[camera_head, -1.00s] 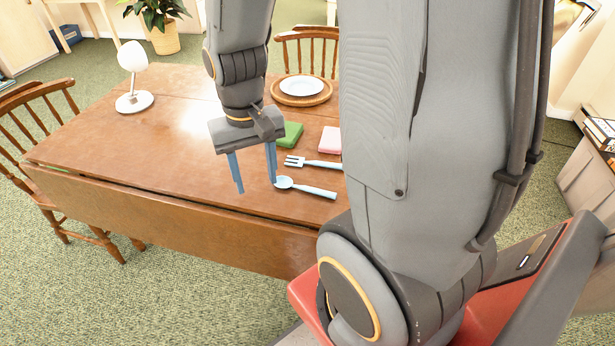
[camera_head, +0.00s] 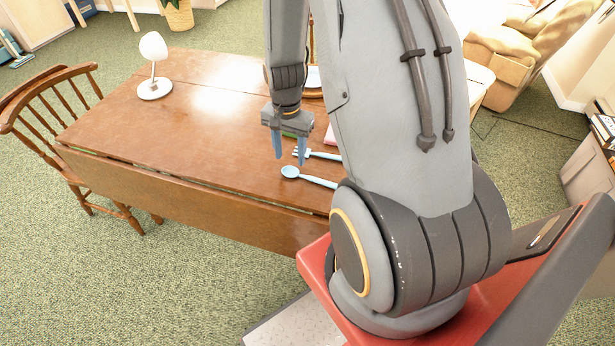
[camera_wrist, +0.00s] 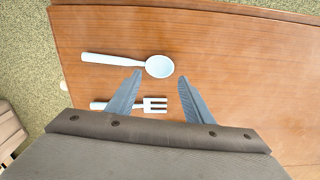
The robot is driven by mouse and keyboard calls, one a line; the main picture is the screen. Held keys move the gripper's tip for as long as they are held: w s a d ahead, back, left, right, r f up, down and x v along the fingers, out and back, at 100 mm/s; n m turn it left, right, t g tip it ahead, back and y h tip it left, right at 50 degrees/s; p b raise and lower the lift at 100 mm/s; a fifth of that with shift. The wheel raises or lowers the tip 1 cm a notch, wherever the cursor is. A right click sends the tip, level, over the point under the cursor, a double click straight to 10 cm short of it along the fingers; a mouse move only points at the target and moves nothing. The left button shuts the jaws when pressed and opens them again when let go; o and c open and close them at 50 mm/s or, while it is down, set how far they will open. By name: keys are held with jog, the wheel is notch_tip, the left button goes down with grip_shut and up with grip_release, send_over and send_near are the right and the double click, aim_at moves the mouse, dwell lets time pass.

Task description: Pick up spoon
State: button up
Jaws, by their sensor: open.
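A light blue spoon (camera_head: 309,177) lies flat on the wooden table near its front edge. In the wrist view the spoon (camera_wrist: 128,63) lies crosswise, its bowl on the right and its handle to the left. A light blue fork (camera_head: 318,154) lies behind it, and the wrist view shows it (camera_wrist: 140,105) nearer my gripper's base. My gripper (camera_head: 289,150) is open and empty above the table. In the wrist view the fingertips of my gripper (camera_wrist: 160,79) are apart on either side of the spoon's bowl, and seem to be above it.
The brown table (camera_head: 190,130) has clear room to the left. A white lamp (camera_head: 154,66) stands at its back left. A wooden chair (camera_head: 50,125) is at the left side. A pink item (camera_head: 330,138) and a green item lie behind the fork, mostly hidden by my arm.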

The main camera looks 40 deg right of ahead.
aim_at(292, 170)
jog(key=shift+d+f+p, duration=0.15)
jog(key=shift+f+p, duration=0.8)
jog(key=shift+f, duration=1.55)
jog(key=c, duration=0.7)
jog(key=shift+r, duration=0.1)
